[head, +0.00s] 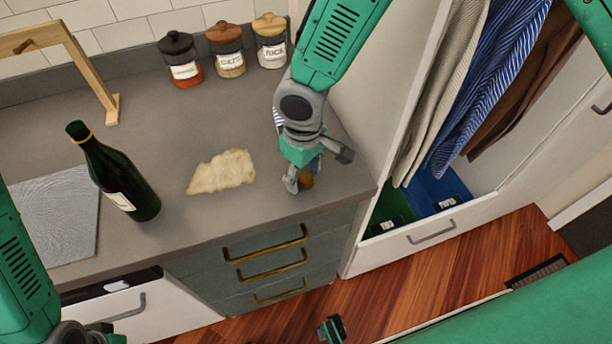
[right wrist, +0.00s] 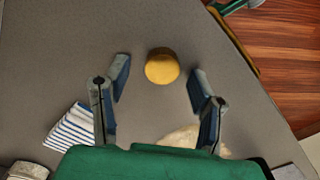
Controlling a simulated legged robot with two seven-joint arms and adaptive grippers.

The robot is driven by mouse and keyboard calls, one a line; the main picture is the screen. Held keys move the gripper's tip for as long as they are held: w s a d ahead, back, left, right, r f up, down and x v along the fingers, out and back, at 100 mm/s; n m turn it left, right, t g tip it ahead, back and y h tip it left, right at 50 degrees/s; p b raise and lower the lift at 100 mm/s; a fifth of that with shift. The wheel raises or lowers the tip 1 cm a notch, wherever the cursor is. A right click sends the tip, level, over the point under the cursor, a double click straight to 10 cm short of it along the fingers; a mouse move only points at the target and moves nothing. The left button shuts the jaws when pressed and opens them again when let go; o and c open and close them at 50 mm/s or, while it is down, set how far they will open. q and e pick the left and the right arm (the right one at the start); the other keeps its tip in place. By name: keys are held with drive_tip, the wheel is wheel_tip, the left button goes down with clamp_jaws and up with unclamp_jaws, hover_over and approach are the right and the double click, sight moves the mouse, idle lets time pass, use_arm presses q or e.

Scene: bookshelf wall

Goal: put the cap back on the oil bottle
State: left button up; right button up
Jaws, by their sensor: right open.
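The oil bottle (head: 120,185) is dark green glass with a pale label and a gold ring near its mouth. It stands upright on the grey counter at the left of the head view. A round yellow-gold cap (right wrist: 162,66) lies on the counter in the right wrist view. In the head view the cap (head: 307,181) is partly hidden by my right gripper (head: 302,176), low over the counter's right end. My right gripper (right wrist: 161,82) is open, with the cap between and slightly beyond its fingertips. My left arm enters at the lower left; its gripper is out of view.
A beige flat lump (head: 222,171) lies between bottle and gripper. A grey mat (head: 60,215) is beside the bottle. Jars (head: 229,52) line the back wall; a wooden stand (head: 85,85) is at the left. A striped cloth (right wrist: 78,128) lies near my right gripper. A wardrobe stands right.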

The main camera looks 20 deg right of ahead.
sight(304, 176)
drive_tip(key=shift+f, duration=0.25)
drive_tip(key=shift+c, duration=0.3)
drive_tip(key=c, duration=0.7)
wheel_tip(304, 176, up, 10)
